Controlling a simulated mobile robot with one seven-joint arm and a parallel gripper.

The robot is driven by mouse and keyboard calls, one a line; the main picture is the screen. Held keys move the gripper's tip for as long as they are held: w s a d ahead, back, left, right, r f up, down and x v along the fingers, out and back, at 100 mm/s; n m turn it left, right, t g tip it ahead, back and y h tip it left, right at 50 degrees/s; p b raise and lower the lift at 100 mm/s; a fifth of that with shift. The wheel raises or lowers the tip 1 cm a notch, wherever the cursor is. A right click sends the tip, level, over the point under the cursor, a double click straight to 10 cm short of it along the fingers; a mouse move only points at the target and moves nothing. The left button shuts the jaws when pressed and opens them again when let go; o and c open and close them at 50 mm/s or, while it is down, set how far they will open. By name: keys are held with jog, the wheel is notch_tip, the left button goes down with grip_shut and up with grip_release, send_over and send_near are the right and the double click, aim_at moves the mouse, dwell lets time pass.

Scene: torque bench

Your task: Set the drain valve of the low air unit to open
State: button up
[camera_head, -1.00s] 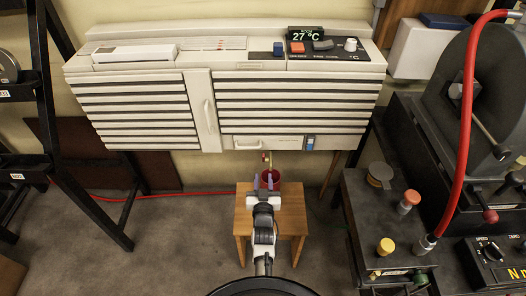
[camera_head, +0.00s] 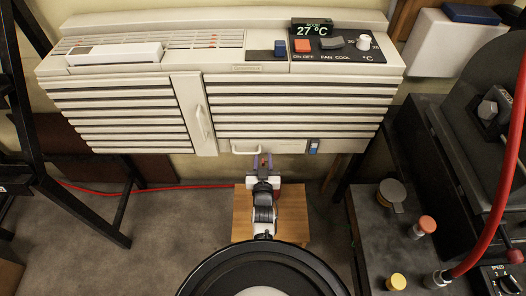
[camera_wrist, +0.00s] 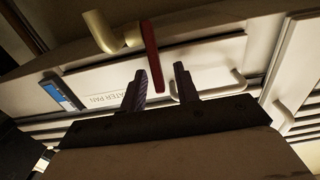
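The low air unit (camera_head: 187,108) is the wide cream cabinet with dark slats in the head view. Its drain valve shows in the wrist view as a brass elbow pipe (camera_wrist: 100,32) with a flat red lever (camera_wrist: 151,55). My gripper (camera_wrist: 161,67) is open, with its two dark fingers apart. The lever's lower end appears between the fingertips in the picture; I see no contact and cannot tell the depth gap. In the head view my gripper (camera_head: 263,161) is at the unit's lower edge, and the valve is hidden there.
A "water pan" panel with a pale pull handle (camera_head: 246,150) and a blue label (camera_head: 314,146) is close to the fingers. A small wooden table (camera_head: 293,212) stands below. A dark bench (camera_head: 373,235) with knobs stands at right, a black frame at left.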

jog(key=shift+w, duration=0.1)
jog(key=shift+c, duration=0.4)
grip_shut()
